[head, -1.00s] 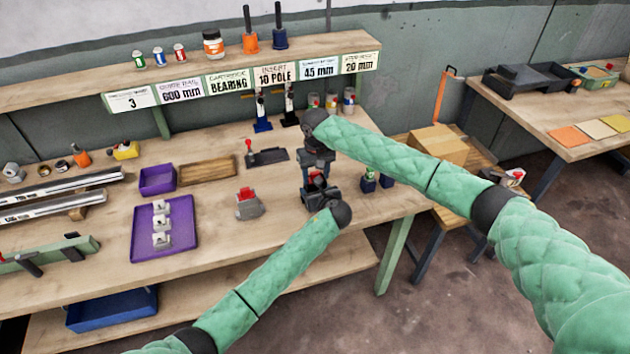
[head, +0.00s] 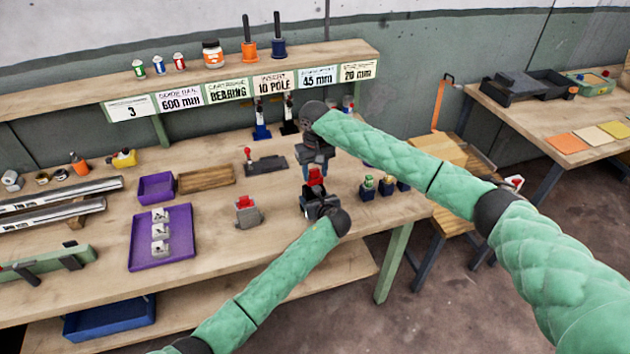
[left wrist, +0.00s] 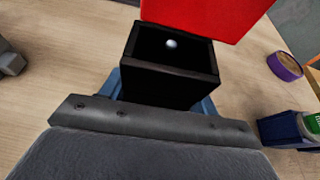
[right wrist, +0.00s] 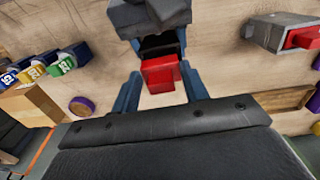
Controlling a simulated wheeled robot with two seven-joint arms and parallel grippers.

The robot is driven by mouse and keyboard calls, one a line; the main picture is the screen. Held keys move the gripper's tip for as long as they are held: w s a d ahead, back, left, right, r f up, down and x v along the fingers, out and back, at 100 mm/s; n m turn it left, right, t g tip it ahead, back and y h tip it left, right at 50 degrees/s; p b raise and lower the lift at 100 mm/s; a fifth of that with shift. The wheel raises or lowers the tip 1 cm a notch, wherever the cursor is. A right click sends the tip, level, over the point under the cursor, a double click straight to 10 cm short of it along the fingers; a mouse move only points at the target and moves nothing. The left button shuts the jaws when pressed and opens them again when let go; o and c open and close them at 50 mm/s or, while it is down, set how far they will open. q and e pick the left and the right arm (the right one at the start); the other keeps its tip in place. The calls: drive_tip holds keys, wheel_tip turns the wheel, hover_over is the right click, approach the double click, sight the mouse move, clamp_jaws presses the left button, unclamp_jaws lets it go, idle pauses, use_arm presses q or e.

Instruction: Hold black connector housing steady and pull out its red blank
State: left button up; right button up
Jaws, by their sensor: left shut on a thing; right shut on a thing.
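The black connector housing (head: 318,205) is in my left gripper (head: 325,209) just above the bench, near its front edge. In the left wrist view the housing (left wrist: 170,70) has an open, dark cavity with a small bright spot inside. The red blank (head: 315,177) is above the housing, in my right gripper (head: 314,172), which comes from above. The left wrist view shows the blank (left wrist: 205,15) over the cavity's far side, and the cavity is largely uncovered. In the right wrist view the blank (right wrist: 160,75) sits between blue fingers. Whether its lower end clears the housing is unclear.
A grey housing with a red piece (head: 247,211) stands left of the grippers. Small dark blue cups (head: 386,188) stand right of them. A purple tray (head: 135,252) with white parts is further left. Bare bench lies between tray and grey housing.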

sight(315, 171)
drive_tip(key=shift+r, duration=2.65)
use_arm(q)
drive_tip(key=o, duration=1.3)
drive_tip(key=shift+c, duration=0.2)
drive_tip(key=v, duration=1.2)
